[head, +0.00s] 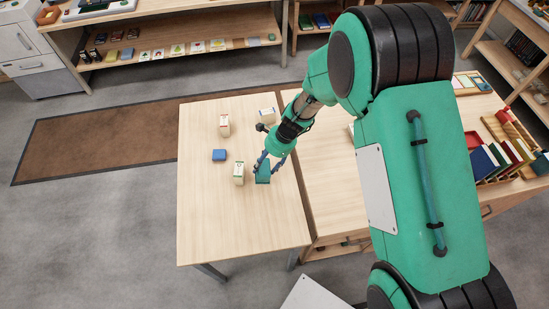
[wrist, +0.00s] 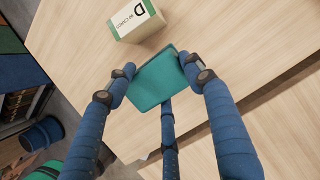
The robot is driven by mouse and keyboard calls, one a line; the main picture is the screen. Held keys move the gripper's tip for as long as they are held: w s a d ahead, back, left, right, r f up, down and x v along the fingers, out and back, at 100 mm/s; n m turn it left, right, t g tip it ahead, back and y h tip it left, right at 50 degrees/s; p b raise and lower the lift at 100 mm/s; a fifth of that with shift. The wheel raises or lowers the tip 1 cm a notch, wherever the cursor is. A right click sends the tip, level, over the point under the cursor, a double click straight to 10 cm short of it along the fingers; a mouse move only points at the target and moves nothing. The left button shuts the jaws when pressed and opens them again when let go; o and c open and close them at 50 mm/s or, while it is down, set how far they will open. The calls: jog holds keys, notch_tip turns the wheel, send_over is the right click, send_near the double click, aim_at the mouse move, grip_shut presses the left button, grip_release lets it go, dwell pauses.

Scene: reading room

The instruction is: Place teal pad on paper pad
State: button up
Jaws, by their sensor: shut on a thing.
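My gripper (head: 264,170) is shut on a teal pad (head: 263,178), over the right part of the small light wood table. In the wrist view the teal pad (wrist: 158,82) sits between my two blue fingertips, its broad face toward the camera. I cannot tell whether its lower edge touches the table. A blue pad-like block (head: 219,155) lies on the table to the left of my gripper. I cannot tell which thing is the paper pad; none is clearly one.
A cream box with green trim (head: 239,174) stands just left of my gripper; its "D" label shows in the wrist view (wrist: 136,16). A red-marked cream box (head: 224,126) and another pale box (head: 267,114) stand farther back. The table's front (head: 235,225) is clear.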

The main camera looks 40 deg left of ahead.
jog(key=shift+w, duration=0.1)
jog(key=w+d+r+m+t+b, duration=0.1)
jog(key=w+d+r+m+t, duration=0.1)
jog(key=w+d+m, duration=0.6)
jog(key=w+d+r+m+t+h+b, duration=0.1)
jog(key=w+d+m, duration=0.7)
jog(key=w+d, duration=0.9)
jog(key=d+r+t+b, duration=0.1)
jog(key=d, duration=0.5)
jog(key=shift+w+d+m+t, duration=0.15)
jog(key=shift+w+m+t, duration=0.25)
jog(key=shift+w+r, duration=0.1)
jog(key=w+a, duration=0.2)
jog(key=w, duration=0.3)
jog(key=w+a+f, duration=0.1)
jog(key=w, duration=0.4)
jog(key=w+a+b, duration=0.1)
jog(key=w+a, duration=0.1)
jog(key=w, duration=0.2)
jog(key=shift+w+a+f, duration=0.25)
jog(key=shift+w+a, duration=0.1)
jog(key=shift+w, duration=0.05)
jog(key=shift+c, duration=0.2)
jog(key=shift+f+b, duration=0.3)
jog(key=shift+f, duration=1.45)
